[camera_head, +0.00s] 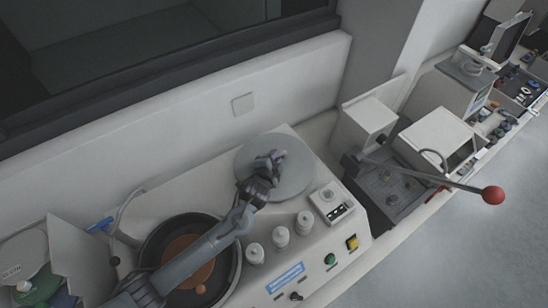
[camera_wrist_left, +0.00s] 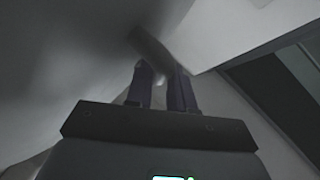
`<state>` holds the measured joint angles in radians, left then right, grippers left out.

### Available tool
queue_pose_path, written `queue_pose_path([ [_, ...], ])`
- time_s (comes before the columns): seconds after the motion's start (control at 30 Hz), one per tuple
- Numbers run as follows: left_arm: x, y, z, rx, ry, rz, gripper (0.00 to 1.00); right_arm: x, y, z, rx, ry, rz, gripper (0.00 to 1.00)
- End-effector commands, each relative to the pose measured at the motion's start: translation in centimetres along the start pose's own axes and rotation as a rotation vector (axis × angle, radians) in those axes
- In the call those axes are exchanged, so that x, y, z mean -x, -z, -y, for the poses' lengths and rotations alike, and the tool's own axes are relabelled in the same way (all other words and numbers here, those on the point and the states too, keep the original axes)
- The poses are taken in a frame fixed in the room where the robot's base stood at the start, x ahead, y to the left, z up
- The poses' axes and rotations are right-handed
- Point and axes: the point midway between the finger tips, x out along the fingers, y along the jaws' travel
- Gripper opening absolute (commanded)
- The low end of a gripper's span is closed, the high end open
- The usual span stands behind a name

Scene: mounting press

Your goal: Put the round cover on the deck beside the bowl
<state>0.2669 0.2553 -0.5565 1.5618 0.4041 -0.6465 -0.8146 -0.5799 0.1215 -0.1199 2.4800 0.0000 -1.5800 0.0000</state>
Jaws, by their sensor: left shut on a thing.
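The round cover (camera_head: 298,176) is a flat grey disc over the back right part of the pale deck (camera_head: 140,216), to the right of the bowl. My left gripper (camera_head: 268,163) is shut on the cover's handle, near its middle. I cannot tell whether the cover touches the deck. The bowl (camera_head: 236,272) is a dark round well with an orange-brown disc inside; my left arm crosses above and hides part of it. In the left wrist view, my left gripper's fingers (camera_wrist_left: 164,84) close on the handle (camera_wrist_left: 150,48). My right gripper is not in view.
Several white jars (camera_head: 280,237) stand in front of the cover. Buttons and switches line the deck's front edge. A press lever with a red ball (camera_head: 493,195) reaches out at right. A wall rises behind.

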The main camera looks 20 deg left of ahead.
Motion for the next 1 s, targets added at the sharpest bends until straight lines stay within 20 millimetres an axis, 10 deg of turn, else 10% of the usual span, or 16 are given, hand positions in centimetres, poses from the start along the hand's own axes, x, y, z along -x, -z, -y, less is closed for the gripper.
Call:
queue_pose_path([
  [0.27, -0.1, 0.0, -0.1, 0.001, 0.001, -0.001, 0.00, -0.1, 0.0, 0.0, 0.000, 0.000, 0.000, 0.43],
  [0.3, -0.1, -0.1, -0.2, 0.000, -0.001, 0.001, 0.24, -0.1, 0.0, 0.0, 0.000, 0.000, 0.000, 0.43],
  [0.47, -0.1, -0.1, -0.2, 0.000, -0.001, 0.000, 0.48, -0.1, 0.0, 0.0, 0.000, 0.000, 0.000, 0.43],
  [1.0, 1.4, 0.1, 0.2, -0.002, -0.005, 0.002, 0.48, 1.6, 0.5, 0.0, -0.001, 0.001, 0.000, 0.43],
])
